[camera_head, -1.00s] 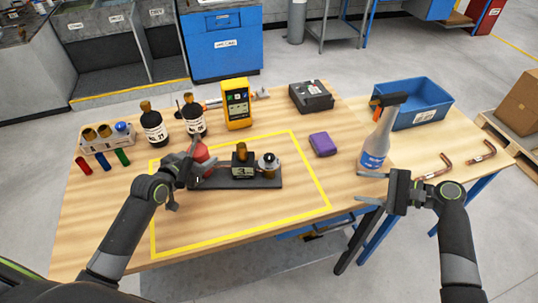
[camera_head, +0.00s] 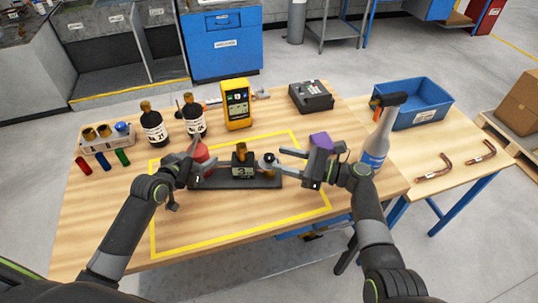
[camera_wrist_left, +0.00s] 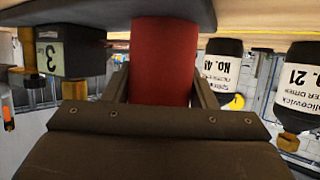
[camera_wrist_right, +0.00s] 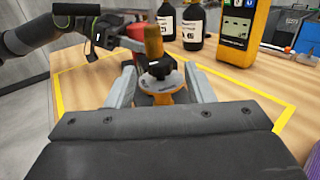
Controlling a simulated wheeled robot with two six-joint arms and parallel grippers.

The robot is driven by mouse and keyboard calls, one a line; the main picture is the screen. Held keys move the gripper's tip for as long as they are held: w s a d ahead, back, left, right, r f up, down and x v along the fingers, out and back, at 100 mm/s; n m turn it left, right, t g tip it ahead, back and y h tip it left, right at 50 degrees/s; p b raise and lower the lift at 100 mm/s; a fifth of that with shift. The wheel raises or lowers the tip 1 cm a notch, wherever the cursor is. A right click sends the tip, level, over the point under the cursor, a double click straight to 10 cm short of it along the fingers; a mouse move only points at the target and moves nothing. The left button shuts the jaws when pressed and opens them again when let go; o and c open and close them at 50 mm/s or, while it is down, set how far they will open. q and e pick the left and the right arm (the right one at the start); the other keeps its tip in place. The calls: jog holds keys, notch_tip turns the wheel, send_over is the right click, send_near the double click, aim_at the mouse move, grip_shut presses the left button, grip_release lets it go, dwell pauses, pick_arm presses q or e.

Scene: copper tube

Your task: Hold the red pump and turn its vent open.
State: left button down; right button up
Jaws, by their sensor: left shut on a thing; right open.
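The red pump (camera_head: 201,152) stands at the left end of a dark base plate (camera_head: 210,183) on the wooden table. My left gripper (camera_head: 197,162) is shut on its red body, which also fills the gap between the fingers in the left wrist view (camera_wrist_left: 165,60). The vent (camera_head: 267,161), a pale disc with a black knob, sits at the base's right end. My right gripper (camera_head: 284,162) is open beside it. In the right wrist view, the vent disc (camera_wrist_right: 172,82) lies between the two fingers, above an orange part. I cannot tell whether the fingers touch it.
A black block marked 3 (camera_head: 242,168) with a brass top stands between pump and vent. Two dark bottles (camera_head: 153,130) and a yellow meter (camera_head: 237,105) stand behind. The front table area is clear.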

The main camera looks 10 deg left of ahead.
aim_at(269, 155)
jog(key=a, duration=0.5)
jog(key=shift+w, duration=0.15)
jog(key=shift+d, duration=0.1)
jog(key=c, duration=0.9)
